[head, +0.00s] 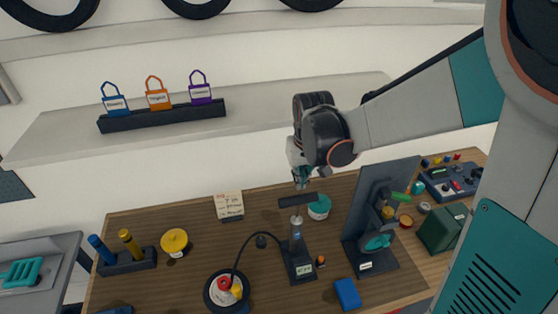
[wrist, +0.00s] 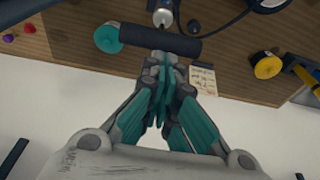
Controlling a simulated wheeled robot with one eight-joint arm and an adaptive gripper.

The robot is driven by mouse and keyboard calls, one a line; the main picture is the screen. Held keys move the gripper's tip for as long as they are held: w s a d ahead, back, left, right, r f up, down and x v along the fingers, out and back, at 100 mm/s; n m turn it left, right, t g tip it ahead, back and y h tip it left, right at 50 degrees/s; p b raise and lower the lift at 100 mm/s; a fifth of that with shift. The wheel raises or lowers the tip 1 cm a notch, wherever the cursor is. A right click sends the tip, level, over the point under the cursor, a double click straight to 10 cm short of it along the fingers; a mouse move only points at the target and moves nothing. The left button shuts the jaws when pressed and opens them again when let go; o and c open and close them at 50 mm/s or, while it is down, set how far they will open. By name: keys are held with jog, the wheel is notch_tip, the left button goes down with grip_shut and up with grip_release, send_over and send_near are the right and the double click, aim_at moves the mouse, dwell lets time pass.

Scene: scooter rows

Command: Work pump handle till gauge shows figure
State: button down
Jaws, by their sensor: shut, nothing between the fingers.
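The pump stands on the wooden bench, with a dark bar handle (head: 298,200) across its top and a dark body (head: 300,262) below, bearing a small label. In the wrist view the handle (wrist: 160,40) lies just beyond my fingertips. My gripper (head: 301,180) is shut and empty, just above the handle; whether it touches the handle I cannot tell. It also shows in the wrist view (wrist: 162,75). A hose runs left from the pump to a small wheel (head: 222,290). A handwritten card (head: 229,205) stands behind; its figure is too small to read surely. I cannot make out a gauge reading.
A teal tape roll (head: 319,207) sits close behind the pump. A dark upright stand (head: 380,215) is to its right, a blue block (head: 347,294) in front. A yellow roll (head: 175,242) and a holder with two grips (head: 127,262) are left.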

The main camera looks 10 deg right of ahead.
aim_at(298, 196)
jog(key=shift+w+f, duration=0.15)
jog(key=shift+f, duration=0.75)
jog(key=shift+w+f, duration=0.2)
jog(key=shift+f, duration=0.7)
jog(key=shift+w+f, duration=0.15)
jog(key=shift+f, duration=0.75)
notch_tip(298, 196, down, 8)
jog(key=b, duration=0.7)
jog(key=shift+f, duration=0.15)
jog(key=shift+s, duration=0.1)
jog(key=r+p, duration=0.1)
jog(key=r, duration=0.5)
jog(key=r+p, duration=0.1)
jog(key=r, duration=0.2)
jog(key=shift+s+p, duration=0.3)
jog(key=shift+s, duration=0.1)
jog(key=shift+s+r, duration=0.3)
jog(key=shift+r, duration=0.55)
jog(key=shift+s+r, duration=0.35)
jog(key=shift+r, duration=0.45)
jog(key=shift+s+r, duration=0.3)
jog(key=shift+r, duration=0.55)
